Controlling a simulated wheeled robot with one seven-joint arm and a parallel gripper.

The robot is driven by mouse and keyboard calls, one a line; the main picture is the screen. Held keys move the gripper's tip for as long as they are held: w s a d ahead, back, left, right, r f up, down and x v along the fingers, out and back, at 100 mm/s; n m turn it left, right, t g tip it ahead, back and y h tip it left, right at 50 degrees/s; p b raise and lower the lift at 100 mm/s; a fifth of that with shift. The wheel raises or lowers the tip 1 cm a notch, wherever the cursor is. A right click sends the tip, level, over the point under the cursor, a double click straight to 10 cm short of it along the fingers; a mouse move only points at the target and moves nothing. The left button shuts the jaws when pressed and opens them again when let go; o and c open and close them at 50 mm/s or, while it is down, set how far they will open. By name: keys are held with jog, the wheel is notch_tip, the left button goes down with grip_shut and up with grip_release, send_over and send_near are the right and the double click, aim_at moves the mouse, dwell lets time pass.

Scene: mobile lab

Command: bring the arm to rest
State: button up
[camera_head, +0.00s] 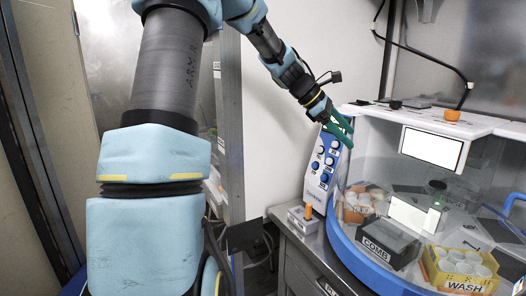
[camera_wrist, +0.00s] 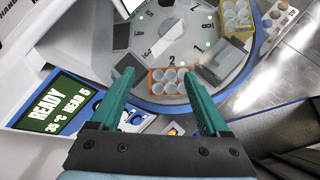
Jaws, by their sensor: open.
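My arm reaches from the top of the head view toward the lab machine's blue-and-white knob panel (camera_head: 325,160). My gripper (camera_head: 340,129) has green fingers and is in front of the machine's upper left edge. In the wrist view my gripper (camera_wrist: 158,76) is open, its two fingers spread apart with nothing held between them. An orange rack (camera_wrist: 157,88) with white wells shows beyond the gap between the fingers. I cannot tell from these views whether the fingers touch the machine.
The machine's round deck has a blue rim (camera_head: 350,258) and carries a dark COMB box (camera_head: 388,243) and a yellow WASH rack (camera_head: 459,284). A display (camera_wrist: 57,103) reads READY. A small grey block (camera_head: 303,219) sits on the bench. A metal post (camera_head: 232,130) stands left of the machine.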

jog(key=s+a+f+m+y, duration=0.3)
jog(key=s+a, duration=0.3)
jog(key=a, duration=0.3)
jog(key=s+a+f+m+t+y, duration=0.1)
jog(key=s+a+f+m+y, duration=0.2)
jog(key=a, duration=0.7)
jog(key=s+a+f+m+t+y, duration=0.1)
jog(key=s+a+f+m+y, duration=0.2)
jog(key=s+a+f+m, duration=0.5)
jog(key=shift+s+a, duration=0.35)
jog(key=shift+a, duration=0.7)
